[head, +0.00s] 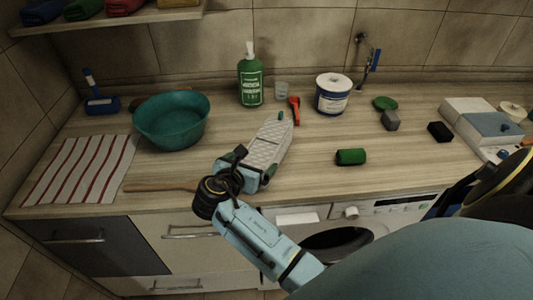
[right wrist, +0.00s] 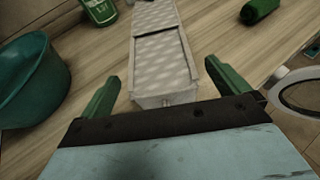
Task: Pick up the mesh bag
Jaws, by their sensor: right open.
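The pale grey, patterned, long flat thing that I take for the mesh bag (head: 272,141) lies on the wooden counter, left of the middle in the head view. It also shows in the right wrist view (right wrist: 160,50), running away from the gripper. My right gripper (head: 245,169) is open at the bag's near end. In the right wrist view its two green fingers stand on either side of that end, with a gap on each side. I cannot tell the height of the fingers over the counter. My left gripper is not in view.
A teal basin (head: 172,125) and a striped towel (head: 82,168) are to the left. A green bottle (head: 250,82), a red-orange tool (head: 295,108) and a white tub (head: 333,94) stand behind. A green roll (head: 351,157) lies to the right.

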